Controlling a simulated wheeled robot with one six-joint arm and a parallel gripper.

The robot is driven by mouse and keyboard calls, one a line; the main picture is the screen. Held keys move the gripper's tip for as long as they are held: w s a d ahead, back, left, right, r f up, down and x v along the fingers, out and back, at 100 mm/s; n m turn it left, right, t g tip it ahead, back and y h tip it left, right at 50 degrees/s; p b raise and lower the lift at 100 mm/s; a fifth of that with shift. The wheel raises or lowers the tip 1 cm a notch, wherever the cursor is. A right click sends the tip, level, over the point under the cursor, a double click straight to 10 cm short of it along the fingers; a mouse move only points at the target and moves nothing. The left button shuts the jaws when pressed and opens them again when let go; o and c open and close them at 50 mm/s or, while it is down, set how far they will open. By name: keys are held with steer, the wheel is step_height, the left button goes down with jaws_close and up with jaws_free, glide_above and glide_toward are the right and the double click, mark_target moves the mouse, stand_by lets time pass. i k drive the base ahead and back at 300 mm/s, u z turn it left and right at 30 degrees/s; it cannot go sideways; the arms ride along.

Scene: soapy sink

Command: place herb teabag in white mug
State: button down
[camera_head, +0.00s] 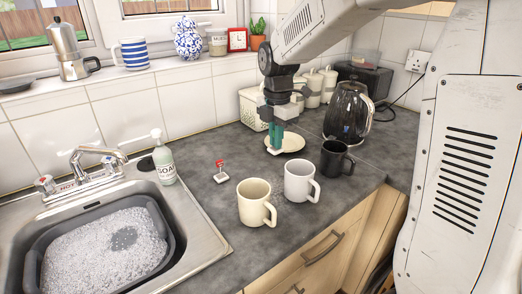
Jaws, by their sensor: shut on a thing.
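The white mug (297,183) stands upright on the grey counter, between a cream mug (253,203) on its left and a black mug (334,161) on its right. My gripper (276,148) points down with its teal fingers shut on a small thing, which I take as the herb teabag. The fingers hide most of it, so its look cannot be made out. The gripper is low over a cream saucer (293,143), behind and left of the white mug. Whether the held thing touches the saucer cannot be told.
A small white item with a red tag (221,170) lies on the counter left of the mugs. A kettle (348,112) stands at the back right. A soap bottle (164,165) and a sink with a foamy grey basin (104,250) are at left.

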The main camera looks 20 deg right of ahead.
mark_target(298, 191)
steer(key=k, duration=1.4)
steer(key=z, duration=0.1)
